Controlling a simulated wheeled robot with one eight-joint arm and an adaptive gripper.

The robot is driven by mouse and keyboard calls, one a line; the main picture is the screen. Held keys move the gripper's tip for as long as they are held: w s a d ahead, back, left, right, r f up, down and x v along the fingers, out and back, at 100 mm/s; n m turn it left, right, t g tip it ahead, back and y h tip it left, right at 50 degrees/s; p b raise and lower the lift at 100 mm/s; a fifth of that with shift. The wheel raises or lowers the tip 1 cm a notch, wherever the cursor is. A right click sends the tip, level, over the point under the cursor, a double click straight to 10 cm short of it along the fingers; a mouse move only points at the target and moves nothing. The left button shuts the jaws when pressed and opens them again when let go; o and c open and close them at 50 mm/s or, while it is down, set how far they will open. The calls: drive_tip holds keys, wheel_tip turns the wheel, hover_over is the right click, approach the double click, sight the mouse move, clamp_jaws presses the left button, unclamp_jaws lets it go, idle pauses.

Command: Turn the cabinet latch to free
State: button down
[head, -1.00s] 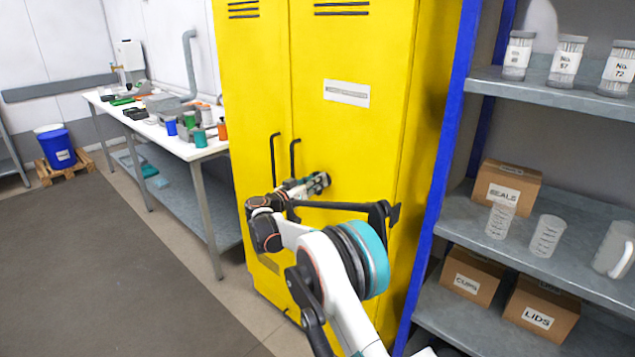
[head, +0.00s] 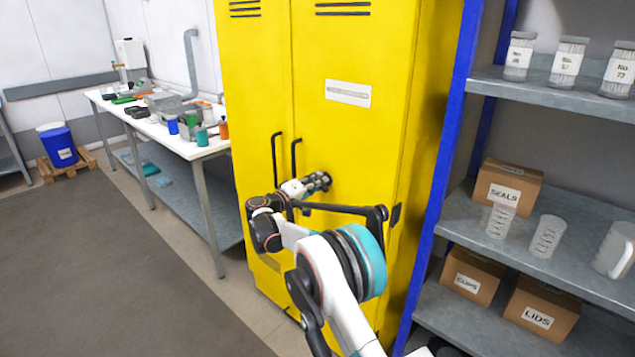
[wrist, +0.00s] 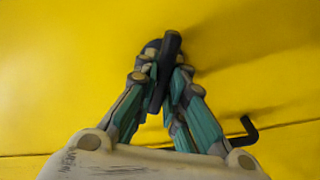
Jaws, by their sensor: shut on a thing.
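The yellow cabinet (head: 350,135) stands in the middle of the head view with its doors shut. My gripper (head: 321,181) is at the right door, just right of the two black door handles. In the wrist view, my gripper (wrist: 163,75) is shut on the latch (wrist: 171,45), a dark bar between the fingertips. The bar looks slightly slanted against the yellow door. Its pivot is hidden behind the fingers. In the head view my gripper covers the latch, so its angle cannot be told there.
The black handles (head: 296,158) are close left of my gripper; one handle end (wrist: 243,132) shows in the wrist view. A blue-posted shelf (head: 560,105) with jars and boxes stands right of the cabinet. A white workbench (head: 190,148) stands left, with open floor before it.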

drive_tip(key=n, duration=0.4)
drive_tip(key=shift+a+f+n, duration=0.1)
drive_tip(key=shift+f+n, duration=0.05)
drive_tip(key=shift+n, duration=0.15)
idle(0.5)
drive_tip(key=c, duration=1.6)
unclamp_jaws()
drive_tip(key=shift+c, duration=0.2)
drive_tip(key=v, duration=1.2)
